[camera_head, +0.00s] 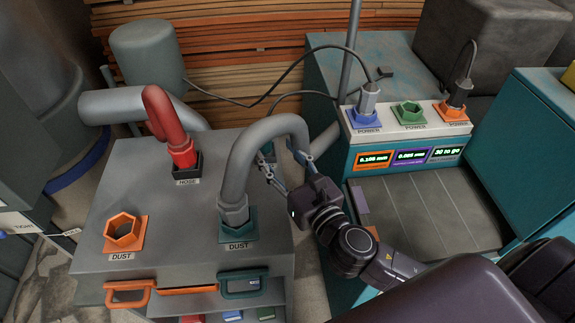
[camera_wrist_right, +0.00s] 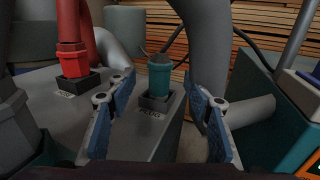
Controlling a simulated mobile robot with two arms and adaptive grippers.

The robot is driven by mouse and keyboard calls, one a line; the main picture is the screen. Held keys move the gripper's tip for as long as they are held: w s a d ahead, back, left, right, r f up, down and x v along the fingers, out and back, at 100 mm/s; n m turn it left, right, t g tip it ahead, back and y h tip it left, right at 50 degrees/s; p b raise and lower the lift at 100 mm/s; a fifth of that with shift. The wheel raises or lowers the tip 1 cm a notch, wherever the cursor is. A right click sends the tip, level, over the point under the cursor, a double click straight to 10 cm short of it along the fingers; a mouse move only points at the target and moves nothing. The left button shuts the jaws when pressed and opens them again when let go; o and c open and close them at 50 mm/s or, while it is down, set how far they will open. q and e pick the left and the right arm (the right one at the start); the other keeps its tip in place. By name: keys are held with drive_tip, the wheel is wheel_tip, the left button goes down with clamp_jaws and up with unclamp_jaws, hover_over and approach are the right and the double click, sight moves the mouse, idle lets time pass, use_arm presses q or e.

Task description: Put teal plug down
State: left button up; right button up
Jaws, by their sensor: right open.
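The teal plug (camera_wrist_right: 159,78) stands upright in a dark square socket (camera_wrist_right: 156,103) on the grey cabinet top in the right wrist view. In the head view the plug (camera_head: 267,151) is mostly hidden behind the grey hose and my right gripper. My right gripper (camera_head: 280,160) is open, its two blue-padded fingers spread. In the wrist view the plug shows between and beyond the fingertips, with gaps on both sides. I cannot tell the exact distance. My left gripper is not in view.
A grey hose (camera_head: 262,130) arches close to my right gripper and ends in a teal dust port (camera_head: 238,228). A red hose (camera_head: 172,130) stands at the back left, an empty orange dust port (camera_head: 123,233) at the front left. A power panel (camera_head: 410,115) is to the right.

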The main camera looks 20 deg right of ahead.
drive_tip(key=shift+s+d+b, duration=0.15)
drive_tip(key=shift+s+b, duration=0.05)
drive_tip(key=shift+s, duration=0.9)
drive_tip(key=shift+s+d+b, duration=0.1)
drive_tip(key=shift+s+b, duration=0.05)
drive_tip(key=shift+s, duration=0.9)
